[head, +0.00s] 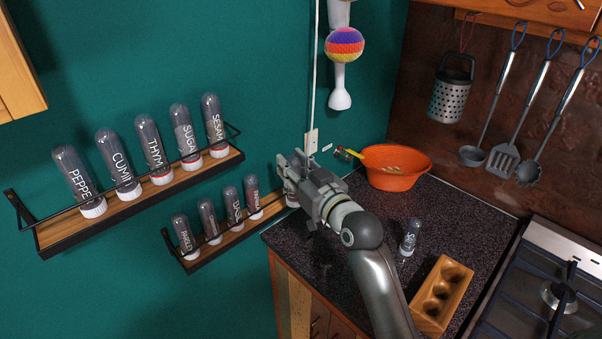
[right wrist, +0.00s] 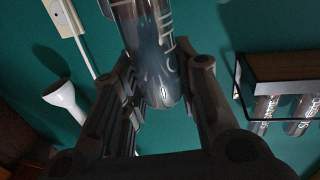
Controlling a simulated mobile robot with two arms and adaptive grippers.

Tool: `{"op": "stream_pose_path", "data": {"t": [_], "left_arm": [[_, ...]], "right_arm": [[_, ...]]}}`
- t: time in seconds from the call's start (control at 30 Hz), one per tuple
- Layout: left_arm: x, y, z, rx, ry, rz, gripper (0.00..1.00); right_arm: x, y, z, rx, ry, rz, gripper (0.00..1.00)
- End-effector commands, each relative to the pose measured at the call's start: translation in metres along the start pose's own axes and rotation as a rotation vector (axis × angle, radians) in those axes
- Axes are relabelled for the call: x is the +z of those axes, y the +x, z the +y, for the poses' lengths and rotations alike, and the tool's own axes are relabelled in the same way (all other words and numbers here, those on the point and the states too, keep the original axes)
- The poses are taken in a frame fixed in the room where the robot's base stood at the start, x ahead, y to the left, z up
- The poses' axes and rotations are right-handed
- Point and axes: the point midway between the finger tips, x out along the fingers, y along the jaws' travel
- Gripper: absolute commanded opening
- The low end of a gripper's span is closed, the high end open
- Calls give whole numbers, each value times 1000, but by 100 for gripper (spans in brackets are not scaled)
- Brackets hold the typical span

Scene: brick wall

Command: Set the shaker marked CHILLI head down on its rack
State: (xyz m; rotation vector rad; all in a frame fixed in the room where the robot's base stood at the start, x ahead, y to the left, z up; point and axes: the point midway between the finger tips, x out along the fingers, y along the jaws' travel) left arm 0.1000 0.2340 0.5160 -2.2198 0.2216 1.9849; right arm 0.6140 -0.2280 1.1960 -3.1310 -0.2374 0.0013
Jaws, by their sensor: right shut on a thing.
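My right gripper (head: 294,168) is shut on a clear shaker (right wrist: 152,60) with a dark filling. Its lettering is partly visible in the right wrist view and looks like part of CHILLI. In the head view the gripper hides most of this shaker; a white cap (head: 292,200) shows below the fingers, at the right end of the lower rack (head: 220,240). Whether the cap touches the rack's board cannot be told. Several shakers stand head down on this rack, left of the gripper. My left gripper is not in view.
The upper rack (head: 140,204) holds several head-down shakers. A power outlet (head: 311,141) is on the wall behind the gripper. The counter (head: 330,238) carries an orange bowl (head: 397,181), another shaker (head: 409,238) and a wooden block with holes (head: 459,272).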

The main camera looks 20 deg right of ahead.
Motion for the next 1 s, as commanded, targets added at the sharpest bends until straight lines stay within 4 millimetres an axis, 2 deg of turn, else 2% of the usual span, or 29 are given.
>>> {"op": "stream_pose_path", "data": {"t": [0.37,0.83,1.0], "left_arm": [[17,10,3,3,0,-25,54],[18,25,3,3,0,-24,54],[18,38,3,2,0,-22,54]], "right_arm": [[1,38,-7,1,1,1,6],[1,84,-17,0,0,1,6],[22,83,-17,0,-2,-3,6]]}}
